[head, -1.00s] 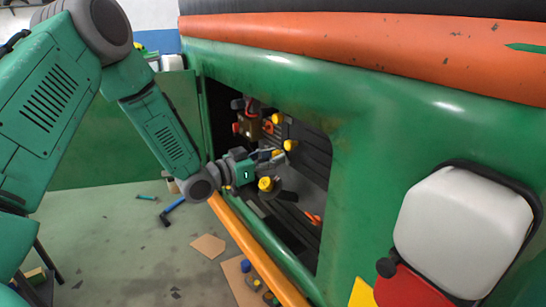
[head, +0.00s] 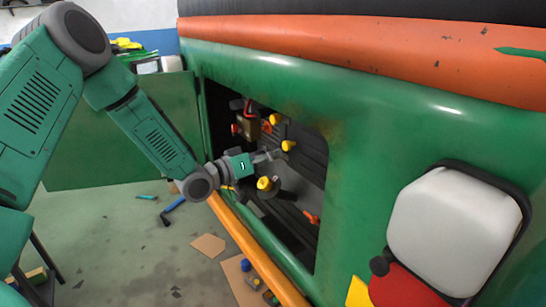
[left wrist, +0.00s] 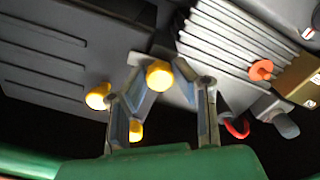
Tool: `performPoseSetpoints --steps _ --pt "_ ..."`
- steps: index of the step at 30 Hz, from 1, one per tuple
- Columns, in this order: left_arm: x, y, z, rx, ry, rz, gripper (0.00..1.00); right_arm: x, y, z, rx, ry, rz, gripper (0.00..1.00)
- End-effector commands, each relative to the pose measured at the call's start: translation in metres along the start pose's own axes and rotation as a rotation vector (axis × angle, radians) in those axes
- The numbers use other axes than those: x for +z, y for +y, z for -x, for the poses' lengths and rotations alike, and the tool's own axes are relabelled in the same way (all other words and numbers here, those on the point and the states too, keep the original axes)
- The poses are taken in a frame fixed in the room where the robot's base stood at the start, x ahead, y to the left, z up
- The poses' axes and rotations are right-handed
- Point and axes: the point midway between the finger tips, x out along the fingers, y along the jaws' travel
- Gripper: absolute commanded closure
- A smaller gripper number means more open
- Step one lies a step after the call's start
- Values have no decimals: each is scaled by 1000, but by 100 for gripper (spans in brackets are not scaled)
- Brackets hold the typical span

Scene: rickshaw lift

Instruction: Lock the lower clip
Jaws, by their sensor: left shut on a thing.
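My left gripper (head: 273,156) reaches into the dark open bay in the green body. Its two fingers also show in the left wrist view (left wrist: 160,66), on either side of a yellow knob (left wrist: 158,75). The gripper is shut on this knob, which seems to be the yellow knob (head: 288,145) at its fingertips in the head view. Another yellow knob (head: 276,119) is above it, and a further one (head: 265,184) is below the gripper. I cannot tell which part is the lower clip. My right gripper is not in view.
The bay holds a ribbed grey block (left wrist: 245,45), a brown box (head: 252,128) and an orange knob (head: 311,217). An orange rail (head: 258,258) runs along the lower edge. A green panel (head: 120,150) stands at left. A white-and-black part (head: 450,230) is at right.

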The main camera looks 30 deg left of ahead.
Motion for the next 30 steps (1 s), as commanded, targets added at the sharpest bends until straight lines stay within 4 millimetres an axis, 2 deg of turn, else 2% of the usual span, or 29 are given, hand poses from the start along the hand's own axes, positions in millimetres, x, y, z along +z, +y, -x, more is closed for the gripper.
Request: performPoseSetpoints --steps 1,12,13,14,15,25,30 --pt "-6 0 -2 2 16 2 100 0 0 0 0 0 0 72" --pt "-6 -1 -1 0 15 5 100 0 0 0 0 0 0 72" --pt "-6 -1 -1 0 15 5 74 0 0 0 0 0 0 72" --pt "-6 -1 -1 0 15 5 63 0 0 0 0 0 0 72" --pt "-5 -1 -1 0 14 5 57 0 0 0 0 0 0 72" --pt "-1 -1 1 -2 4 6 57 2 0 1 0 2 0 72" --pt "-2 -1 21 -4 5 6 57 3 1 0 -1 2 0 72"
